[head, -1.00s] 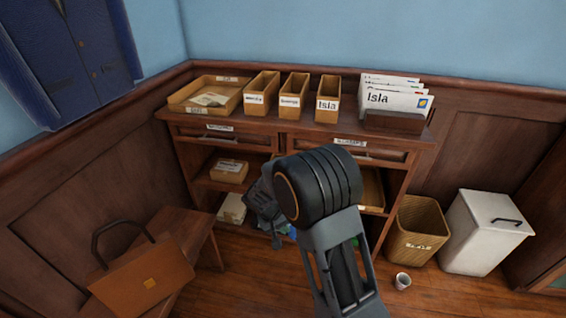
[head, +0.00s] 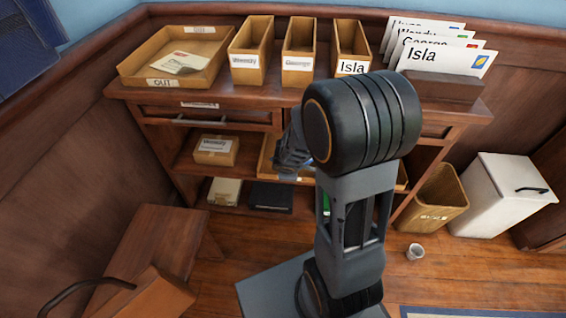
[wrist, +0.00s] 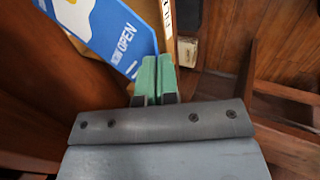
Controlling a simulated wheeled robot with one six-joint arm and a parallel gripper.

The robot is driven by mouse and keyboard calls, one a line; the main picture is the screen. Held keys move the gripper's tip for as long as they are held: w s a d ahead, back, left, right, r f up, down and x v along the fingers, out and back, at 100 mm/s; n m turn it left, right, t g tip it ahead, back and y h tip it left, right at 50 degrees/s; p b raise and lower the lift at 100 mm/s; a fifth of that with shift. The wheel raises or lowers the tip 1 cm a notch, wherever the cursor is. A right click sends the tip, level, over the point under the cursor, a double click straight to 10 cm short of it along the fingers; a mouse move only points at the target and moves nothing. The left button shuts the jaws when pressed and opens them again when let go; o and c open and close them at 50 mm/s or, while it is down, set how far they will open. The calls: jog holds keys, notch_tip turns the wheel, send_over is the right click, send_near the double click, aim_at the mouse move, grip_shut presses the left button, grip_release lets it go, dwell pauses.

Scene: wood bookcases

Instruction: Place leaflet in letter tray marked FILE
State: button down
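A blue leaflet (wrist: 118,38) with a yellow and white picture and the word OPEN fills the upper left of the wrist view. A tan tray wall (wrist: 167,14) with a label reading FILE stands just right of it. The leaflet appears to lie over the tray's floor. My gripper (wrist: 157,78) has its green fingertips together at the leaflet's lower right corner; nothing clearly shows between them. In the head view, the tan tray (head: 265,155) is on the middle shelf, mostly behind my arm, with a bit of blue beside my wrist.
The OUT tray (head: 215,73) with papers, narrow file boxes (head: 298,75) and a rack (head: 450,90) of name cards stand on top. A small carton (head: 215,150) sits left on the middle shelf. A bench (head: 140,245), bin (head: 440,197), white bin (head: 495,200) and cup (head: 415,251) stand around.

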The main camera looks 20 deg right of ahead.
jog(key=w, duration=0.1)
jog(key=w+f, duration=0.1)
jog(key=w, duration=0.1)
jog(key=w+f, duration=0.1)
jog(key=shift+w+d+f, duration=0.15)
jog(key=shift+w+d, duration=0.1)
jog(key=shift+d, duration=0.15)
jog(key=w+f, duration=0.1)
jog(key=w+f+b, duration=0.1)
jog(key=w+f, duration=0.1)
jog(key=f, duration=0.1)
jog(key=shift+d+b, duration=0.25)
jog(key=shift+b, duration=0.15)
jog(key=shift+w+f, duration=0.4)
jog(key=shift+w, duration=0.15)
jog(key=shift+w+d+f+b, duration=0.1)
jog(key=shift+w+f+b, duration=0.2)
jog(key=shift+f, duration=0.2)
notch_tip(320, 180, down, 3)
jog(key=b, duration=0.2)
jog(key=shift+f+b, duration=0.15)
jog(key=shift+b, duration=0.2)
jog(key=c, duration=1.8)
grip_release()
jog(key=shift+o, duration=0.7)
